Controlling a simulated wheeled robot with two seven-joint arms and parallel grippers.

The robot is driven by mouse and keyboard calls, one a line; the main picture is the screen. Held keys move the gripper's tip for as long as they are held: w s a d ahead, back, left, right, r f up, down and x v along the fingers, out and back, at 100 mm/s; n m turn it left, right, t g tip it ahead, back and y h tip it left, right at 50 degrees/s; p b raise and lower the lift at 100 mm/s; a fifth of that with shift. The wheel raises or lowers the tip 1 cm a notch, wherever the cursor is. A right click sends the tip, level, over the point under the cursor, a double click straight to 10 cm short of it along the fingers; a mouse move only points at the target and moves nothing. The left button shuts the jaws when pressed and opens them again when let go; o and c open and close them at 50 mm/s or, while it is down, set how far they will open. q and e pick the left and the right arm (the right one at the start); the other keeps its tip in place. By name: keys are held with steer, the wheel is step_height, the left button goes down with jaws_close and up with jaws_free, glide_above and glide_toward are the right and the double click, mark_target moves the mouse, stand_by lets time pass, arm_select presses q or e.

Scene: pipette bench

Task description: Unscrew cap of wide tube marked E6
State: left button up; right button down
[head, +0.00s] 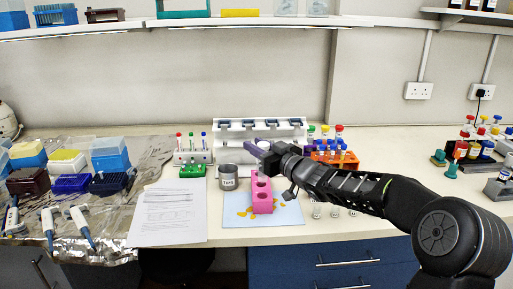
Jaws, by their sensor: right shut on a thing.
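My right gripper (257,148) comes in from the right and is above the back end of a pink rack (263,207). Its jaws are shut on a small whitish thing (264,144) that looks like a cap. The gripper hides most of it, and I cannot tell whether a tube is below it. The pink rack has round openings in its top and stands on a pale blue mat (288,216). The E6 marking is not readable. My left gripper is not in view.
A grey cup (228,178) and a green rack (193,171) stand left of the pink rack. An orange rack (348,163) with capped tubes is behind my arm. A white pipette stand (235,133) is at the back. Papers (168,213) lie left; yellow bits lie on the mat.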

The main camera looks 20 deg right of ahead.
steer(key=c, duration=1.7)
jaws_free()
jaws_close()
